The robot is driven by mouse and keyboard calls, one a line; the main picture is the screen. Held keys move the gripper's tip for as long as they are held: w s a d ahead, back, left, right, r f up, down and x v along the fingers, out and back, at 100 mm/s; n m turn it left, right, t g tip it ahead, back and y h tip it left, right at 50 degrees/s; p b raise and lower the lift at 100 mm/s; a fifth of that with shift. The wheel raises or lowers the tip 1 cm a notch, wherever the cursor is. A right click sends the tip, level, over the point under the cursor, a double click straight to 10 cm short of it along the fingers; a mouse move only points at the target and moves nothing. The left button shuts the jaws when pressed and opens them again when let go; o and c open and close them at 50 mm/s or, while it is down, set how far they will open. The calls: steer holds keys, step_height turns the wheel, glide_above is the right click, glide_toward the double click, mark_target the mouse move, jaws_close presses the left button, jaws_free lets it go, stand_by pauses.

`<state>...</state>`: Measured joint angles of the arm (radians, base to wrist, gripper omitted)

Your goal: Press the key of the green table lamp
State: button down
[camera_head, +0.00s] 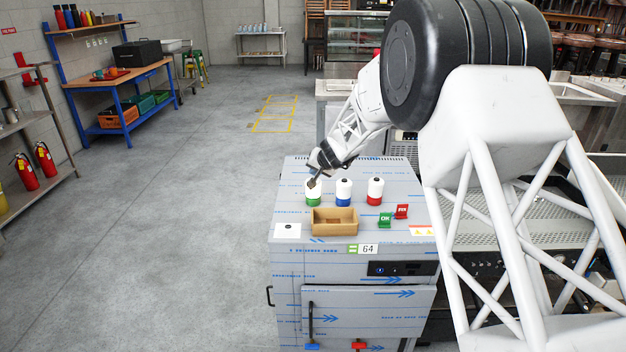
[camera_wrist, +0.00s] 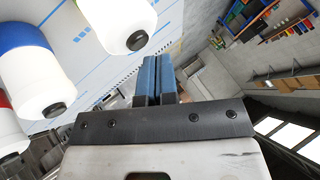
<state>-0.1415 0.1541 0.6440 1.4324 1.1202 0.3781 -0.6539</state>
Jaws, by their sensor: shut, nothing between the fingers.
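The green table lamp (camera_head: 313,198) stands upright at the left of a row of three on a metal-topped cabinet. It has a white body and a green base. In the wrist view its white body (camera_wrist: 112,18) shows at the top, with its black key (camera_wrist: 137,40) on the end. My gripper (camera_head: 312,182) is at the top of this lamp and hides the key in the head view. In the wrist view my gripper (camera_wrist: 157,62) is shut and empty, its blue fingers just right of the key in the picture. I cannot tell whether they touch the lamp.
A blue lamp (camera_head: 343,200) and a red lamp (camera_head: 375,198) stand to the right. A wooden tray (camera_head: 334,228) is in front. Green OK (camera_head: 385,220) and red (camera_head: 402,211) blocks stand to its right. A white card (camera_head: 288,230) lies at the left.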

steer(key=shift+r, duration=0.2)
stand_by(0.3)
steer(key=shift+r, duration=2.9)
steer(key=s+d+r+n+g, duration=0.1)
steer(key=s+d+r, duration=0.25)
steer(key=s, duration=0.65)
steer(key=s+d+r+g+h, duration=0.1)
steer(key=s+d+r, duration=0.3)
steer(key=s, duration=0.6)
steer(key=s+d+r+n, duration=0.15)
steer(key=s+r, duration=0.35)
steer(key=s, duration=0.5)
steer(key=s+d+f+g+h, duration=0.1)
steer(key=s+d, duration=0.2)
steer(key=s, duration=0.8)
steer(key=s+d+f+g+h, duration=0.1)
steer(key=s+d, duration=0.3)
steer(key=s, duration=0.8)
steer(key=s+d+f+h, duration=0.2)
steer(key=s+d, duration=0.1)
steer(key=s, duration=0.9)
steer(key=shift+d+m+g+h, duration=0.3)
steer(key=shift+d+m+g, duration=0.1)
steer(key=shift+m, duration=0.05)
